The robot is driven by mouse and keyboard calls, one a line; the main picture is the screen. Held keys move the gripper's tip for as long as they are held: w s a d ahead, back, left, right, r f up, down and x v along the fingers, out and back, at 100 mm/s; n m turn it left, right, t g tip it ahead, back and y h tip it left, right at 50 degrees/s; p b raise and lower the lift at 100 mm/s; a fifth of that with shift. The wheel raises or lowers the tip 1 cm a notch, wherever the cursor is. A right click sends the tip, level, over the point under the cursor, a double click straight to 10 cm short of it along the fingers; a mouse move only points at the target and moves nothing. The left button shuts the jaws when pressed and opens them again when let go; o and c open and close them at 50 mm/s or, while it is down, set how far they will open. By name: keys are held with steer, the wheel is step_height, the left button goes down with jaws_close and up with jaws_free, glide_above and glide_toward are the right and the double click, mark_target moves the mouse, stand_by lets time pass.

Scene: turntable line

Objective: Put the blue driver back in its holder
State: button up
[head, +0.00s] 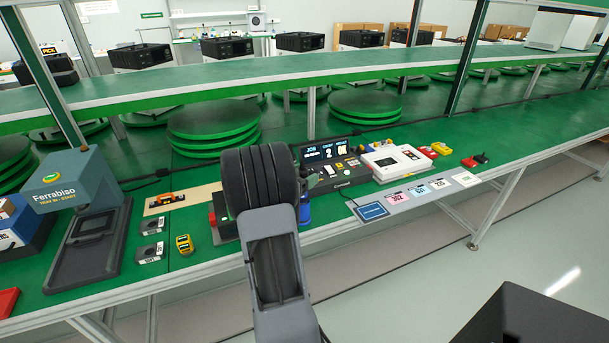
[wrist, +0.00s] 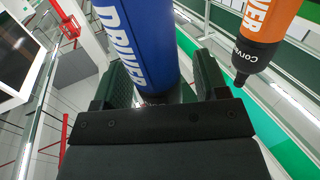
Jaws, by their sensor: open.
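The blue driver (wrist: 142,45) stands between the two fingers of my gripper (wrist: 163,72) in the wrist view, with white lettering along its body. The fingers are open, one on each side of it; I cannot tell whether either touches it. In the head view a small blue part (head: 305,212) shows just right of my arm, low at the front of the bench, and my arm hides most of that area. An orange driver (wrist: 266,28) with a black end is to the right in the wrist view. I cannot make out the blue driver's holder.
A control panel with a lit display (head: 326,152) and a white device (head: 398,161) stand right of my arm. Left are a yellow meter (head: 184,244), dark blocks (head: 151,252) and a grey Ferrabiso machine (head: 78,185). Green turntables (head: 213,120) fill the back. A shelf (head: 250,91) runs above.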

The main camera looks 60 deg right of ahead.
steer(key=v, duration=1.3)
steer(key=shift+a, duration=0.35)
